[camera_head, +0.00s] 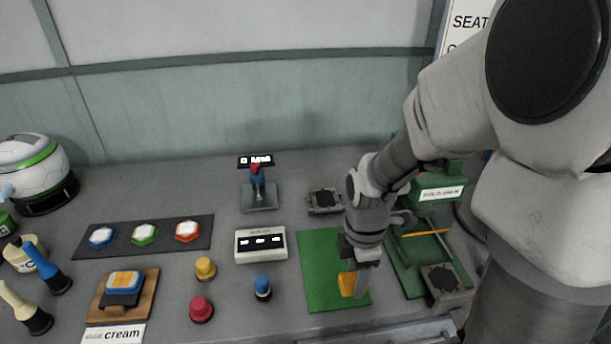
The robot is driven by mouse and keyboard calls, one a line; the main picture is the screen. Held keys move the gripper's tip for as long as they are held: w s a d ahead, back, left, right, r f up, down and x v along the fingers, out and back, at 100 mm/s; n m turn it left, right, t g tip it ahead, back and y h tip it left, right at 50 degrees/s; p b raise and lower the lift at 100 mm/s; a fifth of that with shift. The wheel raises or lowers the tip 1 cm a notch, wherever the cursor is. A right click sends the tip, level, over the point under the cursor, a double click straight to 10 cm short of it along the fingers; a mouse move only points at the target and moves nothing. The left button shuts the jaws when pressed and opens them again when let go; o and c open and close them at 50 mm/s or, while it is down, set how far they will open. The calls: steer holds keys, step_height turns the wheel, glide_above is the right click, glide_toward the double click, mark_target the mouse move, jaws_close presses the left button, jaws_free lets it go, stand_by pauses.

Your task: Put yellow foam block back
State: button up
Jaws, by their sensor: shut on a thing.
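The yellow foam block (347,284) shows as a small orange-yellow piece at my gripper's fingers, over the green mat (318,258). My gripper (355,284) points down and is shut on the block. A finger hides the block's right side. I cannot tell whether the block touches the mat or hangs just above it.
Right of the mat is a green press (437,190) with a yellow rod (425,233) and a dark-padded block (441,279). A small padded fixture (324,200) stands behind the mat. Left are a white switch box (261,245), a blue knob (262,287) and a yellow knob (205,268).

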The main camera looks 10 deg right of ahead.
steer(key=w+f, duration=0.1)
steer(key=w+a+f, duration=0.1)
steer(key=w, duration=0.1)
steer(key=w+f+b, duration=0.1)
steer(key=w, duration=0.1)
steer(key=shift+w+a+f, duration=0.15)
steer(key=shift+w+f, duration=0.05)
steer(key=shift+w, duration=0.05)
steer(key=shift+f+b, duration=0.55)
steer(key=shift+f, duration=1.45)
steer(key=shift+f, duration=0.1)
steer(key=o, duration=1.2)
